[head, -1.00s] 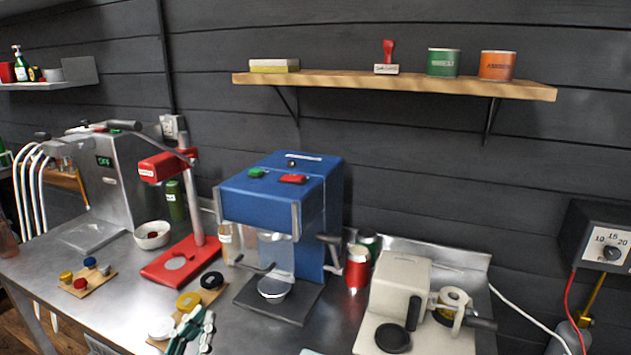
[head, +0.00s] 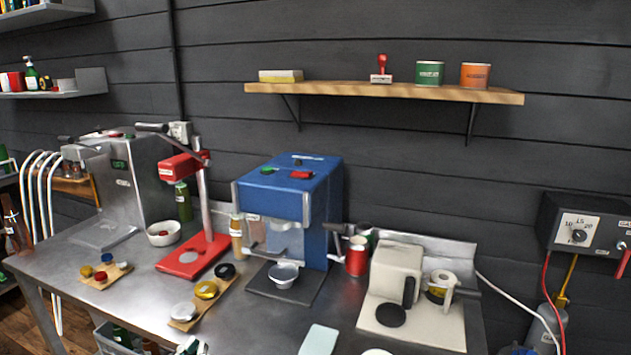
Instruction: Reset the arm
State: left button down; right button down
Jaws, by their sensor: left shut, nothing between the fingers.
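The rest of my left arm is out of view. My right gripper is not in view.
The metal bench (head: 130,290) bears a red press (head: 193,262), a blue machine (head: 285,205), a red can (head: 357,257) and a cream machine (head: 397,268). A pale flat piece (head: 318,341) lies at the front. A crate of bottles (head: 104,337) stands below the bench.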

pick_arm(q)
notch_tip(320, 180, down, 24)
jog(key=s+a+r+n+g+y, duration=0.1)
jog(key=s+a+n+g+y, duration=0.15)
jog(key=g+y, duration=0.2)
jog(key=s+f+g, duration=0.3)
jog(key=s+f, duration=0.1)
jog(key=f, duration=0.5)
jog(key=s+f+g, duration=0.3)
jog(key=s+f, duration=0.1)
jog(key=f, duration=0.5)
jog(key=s+f+g, duration=0.3)
jog(key=s+f, duration=0.3)
jog(key=s, duration=0.5)
jog(key=s+f+m+g+y, duration=0.1)
jog(key=s+f+g, duration=0.2)
jog(key=s+f, duration=0.4)
jog(key=s+f+m+g+y, duration=0.1)
jog(key=s+f+g, duration=0.2)
jog(key=s, duration=1.3)
notch_tip(320, 180, down, 4)
jog(key=shift+d+r+g, duration=0.15)
jog(key=shift+r+g, duration=0.05)
jog(key=shift+g, duration=0.15)
